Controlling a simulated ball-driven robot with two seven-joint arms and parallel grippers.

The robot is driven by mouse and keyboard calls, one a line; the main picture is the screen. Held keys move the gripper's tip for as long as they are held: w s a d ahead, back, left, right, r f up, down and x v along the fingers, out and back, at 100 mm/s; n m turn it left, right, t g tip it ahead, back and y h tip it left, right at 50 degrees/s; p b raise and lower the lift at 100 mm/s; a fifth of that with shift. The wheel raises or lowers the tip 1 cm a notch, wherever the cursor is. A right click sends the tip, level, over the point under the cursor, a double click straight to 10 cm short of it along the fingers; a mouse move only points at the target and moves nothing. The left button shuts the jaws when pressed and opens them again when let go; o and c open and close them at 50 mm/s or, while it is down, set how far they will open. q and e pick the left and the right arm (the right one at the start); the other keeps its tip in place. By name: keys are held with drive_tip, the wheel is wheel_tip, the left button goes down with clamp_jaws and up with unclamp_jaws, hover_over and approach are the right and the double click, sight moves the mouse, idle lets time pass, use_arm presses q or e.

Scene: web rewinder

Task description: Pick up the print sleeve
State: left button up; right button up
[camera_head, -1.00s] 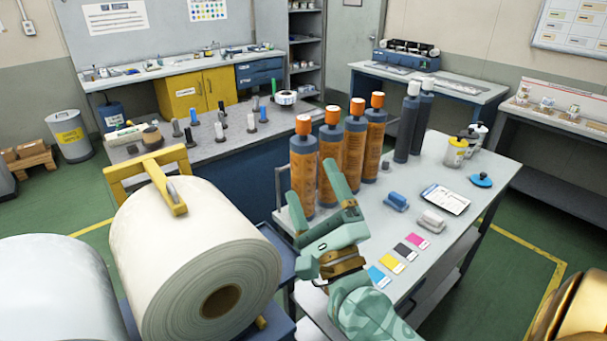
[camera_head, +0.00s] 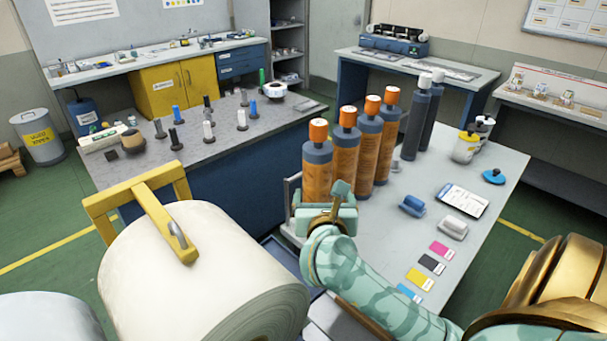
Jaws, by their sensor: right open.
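Several print sleeves stand upright in a row on the grey cart: orange-brown bodies with dark ends and orange caps. The nearest sleeve (camera_head: 317,165) is at the left end of the row. Two dark sleeves with pale tops (camera_head: 417,120) stand behind the row. My right gripper (camera_head: 331,205) is open at the foot of the nearest sleeve, on the camera's side of it. One finger overlaps the sleeve's lower right side in the picture; the other is mostly hidden. I cannot tell whether it touches. My left gripper is out of view.
A large white web roll (camera_head: 200,275) with a yellow bracket (camera_head: 150,205) stands close on the left. The cart top (camera_head: 480,170) also bears blue and grey blocks, colour cards, a label card and small tins. A grey bench (camera_head: 215,145) with small pegs lies behind.

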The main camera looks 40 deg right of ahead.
sight(318, 178)
drive_tip(key=b+x, duration=0.1)
drive_tip(key=x, duration=0.5)
drive_tip(key=shift+w+d+f, duration=0.1)
drive_tip(key=shift+w+d, duration=0.05)
drive_tip(key=shift+w, duration=0.2)
drive_tip(key=x, duration=0.1)
drive_tip(key=b+x, duration=0.1)
drive_tip(key=x, duration=0.2)
drive_tip(key=shift+w+r, duration=0.2)
drive_tip(key=shift+w, duration=0.25)
drive_tip(key=shift+w+d+f, duration=0.1)
drive_tip(key=shift+w+d, duration=0.2)
drive_tip(key=shift+w, duration=0.1)
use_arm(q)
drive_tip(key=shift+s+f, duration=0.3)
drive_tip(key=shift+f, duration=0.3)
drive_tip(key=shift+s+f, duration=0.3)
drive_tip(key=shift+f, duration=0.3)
use_arm(e)
drive_tip(key=shift+s, duration=0.1)
drive_tip(key=shift+c, duration=0.4)
drive_tip(key=c, duration=1.2)
drive_tip(key=shift+r, duration=0.2)
